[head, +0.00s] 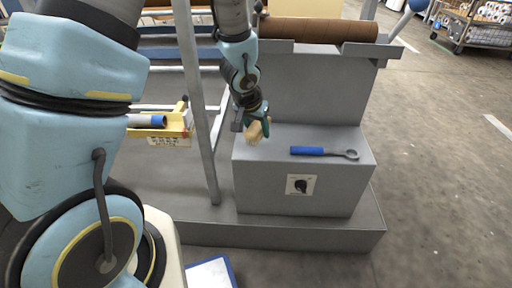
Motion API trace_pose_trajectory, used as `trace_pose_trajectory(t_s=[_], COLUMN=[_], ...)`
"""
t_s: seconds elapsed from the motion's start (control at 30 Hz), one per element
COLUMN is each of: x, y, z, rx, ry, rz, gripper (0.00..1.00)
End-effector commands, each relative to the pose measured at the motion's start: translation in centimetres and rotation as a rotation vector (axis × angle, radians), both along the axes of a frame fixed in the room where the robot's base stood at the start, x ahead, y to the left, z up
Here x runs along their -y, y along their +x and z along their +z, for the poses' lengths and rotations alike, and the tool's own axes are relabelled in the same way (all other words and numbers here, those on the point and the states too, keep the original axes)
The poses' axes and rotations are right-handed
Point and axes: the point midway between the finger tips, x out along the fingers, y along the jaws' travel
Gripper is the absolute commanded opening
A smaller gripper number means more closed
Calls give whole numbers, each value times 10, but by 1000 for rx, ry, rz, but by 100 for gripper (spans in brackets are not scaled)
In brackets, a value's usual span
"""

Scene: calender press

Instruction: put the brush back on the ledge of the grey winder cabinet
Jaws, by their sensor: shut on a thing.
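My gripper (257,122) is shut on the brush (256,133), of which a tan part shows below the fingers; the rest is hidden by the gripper. The gripper and brush are in the upper middle of the head view, over the left back part of the ledge (268,157) of the grey winder cabinet (260,190). I cannot tell whether the brush touches the ledge. A label with a black knob (300,185) is on the cabinet's front.
A blue-handled tool with a ring end (325,152) lies on the ledge to the right. A brown roll (320,30) lies along the back. A slanted grey post (203,130) stands left of the gripper. A yellow tray (172,130) is further left. The ledge's front strip is clear.

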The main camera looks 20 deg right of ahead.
Motion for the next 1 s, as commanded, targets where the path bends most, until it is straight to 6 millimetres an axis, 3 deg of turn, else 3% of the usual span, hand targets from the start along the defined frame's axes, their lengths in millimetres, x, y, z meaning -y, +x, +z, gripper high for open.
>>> trace_pose_trajectory(t_s=[0.03, 0.27, 0.5, 0.87, 0.9, 1.0], x=[0, 0, 0, 0, 0, 0], y=[0, 0, 0, 1, 1, 1], z=[-12, -29, -59, -63, -62, -62], rx=[0, 1, 1, 2, 2, 2], ry=[2, 1, 1, -1, -1, -1], rz=[-1, 0, 0, 1, 1, 1], gripper=[0, 0, 0, 0, 54, 65])
